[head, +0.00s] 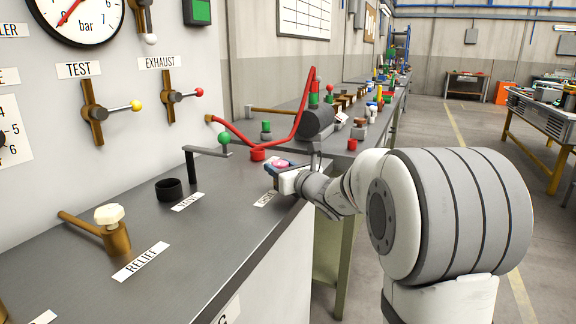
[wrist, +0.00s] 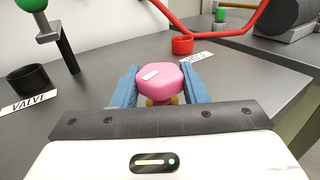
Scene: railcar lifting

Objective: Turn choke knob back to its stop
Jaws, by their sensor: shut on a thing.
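The choke knob (wrist: 160,82) is pink and many-sided, with a small pale mark on its top. It sits on a brass stem, only partly visible below it. My gripper (wrist: 158,88) is shut on the knob, one blue finger on each side. In the head view the pink knob (head: 279,163) shows between the fingers of my gripper (head: 281,170) at the bench's right edge. A label (head: 266,199) beside it is partly hidden by my gripper. The knob's stop cannot be made out.
A green-knobbed crank (head: 222,142), a black cup (head: 169,189) and the relief valve (head: 110,230) stand to the left. The grey bench top (head: 215,235) is clear in front.

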